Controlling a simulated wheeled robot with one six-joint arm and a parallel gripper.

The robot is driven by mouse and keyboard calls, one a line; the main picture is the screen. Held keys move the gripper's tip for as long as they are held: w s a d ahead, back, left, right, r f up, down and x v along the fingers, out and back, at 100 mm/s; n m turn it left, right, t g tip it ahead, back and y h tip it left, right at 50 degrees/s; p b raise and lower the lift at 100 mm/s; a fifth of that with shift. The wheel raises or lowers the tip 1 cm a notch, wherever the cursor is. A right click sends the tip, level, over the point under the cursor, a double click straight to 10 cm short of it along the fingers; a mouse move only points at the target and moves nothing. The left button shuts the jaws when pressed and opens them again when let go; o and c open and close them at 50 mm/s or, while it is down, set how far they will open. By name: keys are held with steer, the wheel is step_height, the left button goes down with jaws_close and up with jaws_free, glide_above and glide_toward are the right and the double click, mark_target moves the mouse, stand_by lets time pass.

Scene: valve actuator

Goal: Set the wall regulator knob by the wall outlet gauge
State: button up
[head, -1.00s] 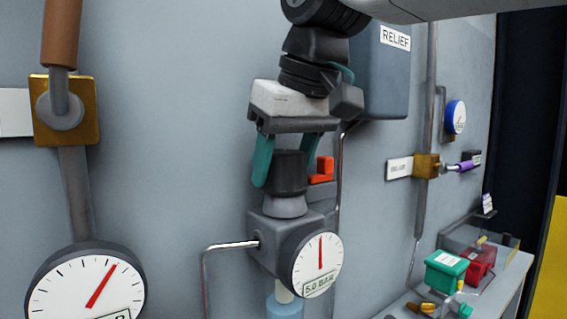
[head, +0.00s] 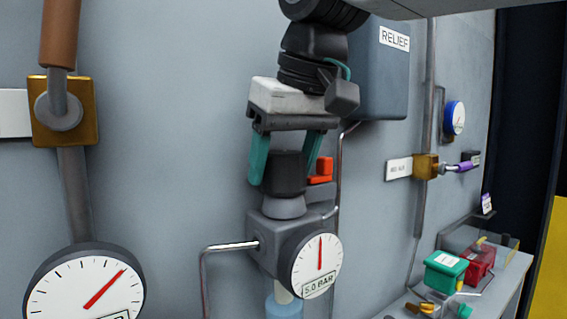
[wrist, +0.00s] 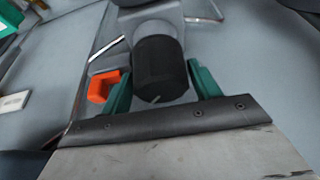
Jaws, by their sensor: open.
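The regulator knob (head: 283,174) is a dark upright cylinder on a grey regulator body (head: 268,238) on the wall. The outlet gauge (head: 317,266) on the body's front has a white face marked 5.0 BAR, its red needle pointing about straight up. My gripper (head: 285,172) points down over the knob, with one teal finger on each side. The fingers are open, and in the wrist view the knob (wrist: 158,68) sits between them with a gap at least on the right. A pale index line shows on the knob's top.
A larger gauge (head: 85,290) and a brass valve with a brown handle (head: 62,30) are at left. An orange piece (head: 321,170) sits just behind the knob. A RELIEF box (head: 382,70) is close to my wrist. A shelf at right holds a green box (head: 446,270) and a red box (head: 481,262).

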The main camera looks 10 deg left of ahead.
mark_target(299, 154)
steer(key=v, duration=0.7)
steer(key=shift+d+r, duration=0.1)
steer(key=shift+r, duration=0.15)
steer(key=shift+s+d, duration=0.1)
